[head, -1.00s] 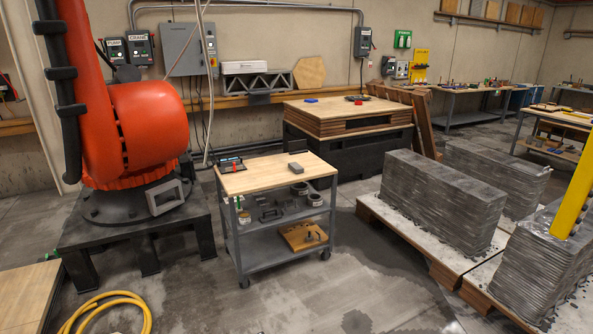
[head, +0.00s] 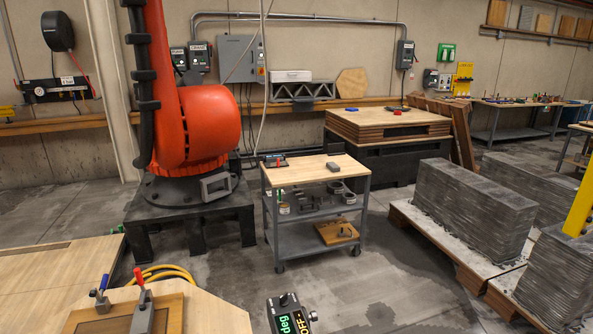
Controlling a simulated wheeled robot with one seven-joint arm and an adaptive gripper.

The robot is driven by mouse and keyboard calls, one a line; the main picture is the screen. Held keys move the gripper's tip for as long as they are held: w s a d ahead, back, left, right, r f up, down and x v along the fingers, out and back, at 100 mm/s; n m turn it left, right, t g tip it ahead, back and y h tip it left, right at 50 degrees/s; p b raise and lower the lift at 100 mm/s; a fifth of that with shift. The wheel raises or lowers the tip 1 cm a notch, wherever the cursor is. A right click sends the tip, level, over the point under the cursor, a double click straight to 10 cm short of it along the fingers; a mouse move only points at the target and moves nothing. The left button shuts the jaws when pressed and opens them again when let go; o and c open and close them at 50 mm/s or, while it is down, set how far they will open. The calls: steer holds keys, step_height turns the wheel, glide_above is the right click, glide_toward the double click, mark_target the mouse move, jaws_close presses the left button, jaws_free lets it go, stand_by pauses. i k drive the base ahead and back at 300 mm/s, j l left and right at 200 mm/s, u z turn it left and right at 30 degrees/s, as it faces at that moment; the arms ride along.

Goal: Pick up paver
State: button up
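A small grey block (head: 333,167), which looks like the paver, lies flat on the light wooden top of a grey metal cart (head: 300,175). It is near the right part of the top, and nothing touches it from above. My gripper is not in view.
A dark tool with a red part (head: 275,161) lies on the cart top's left side. An orange robot arm (head: 205,125) stands on a black base left of the cart. Layered concrete walls (head: 470,210) on pallets stand at right. A wooden table with clamps (head: 140,305) fills the lower left. Floor before the cart is open.

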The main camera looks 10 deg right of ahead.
mark_target(332, 166)
steer(key=i+l+u, duration=0.85)
steer(key=i+l, duration=0.3)
steer(key=l, duration=0.2)
steer(key=i+l, duration=0.3)
steer(key=l, duration=0.15)
steer(key=i+l, duration=0.3)
steer(key=l, duration=0.2)
steer(key=i+l, duration=0.3)
steer(key=l, duration=0.15)
steer(key=i+l, duration=0.35)
steer(key=l, duration=0.15)
steer(key=i+l, duration=0.3)
steer(key=l, duration=0.2)
steer(key=i+l, duration=0.3)
steer(key=l, duration=0.15)
steer(key=i+l, duration=0.3)
steer(key=l, duration=0.2)
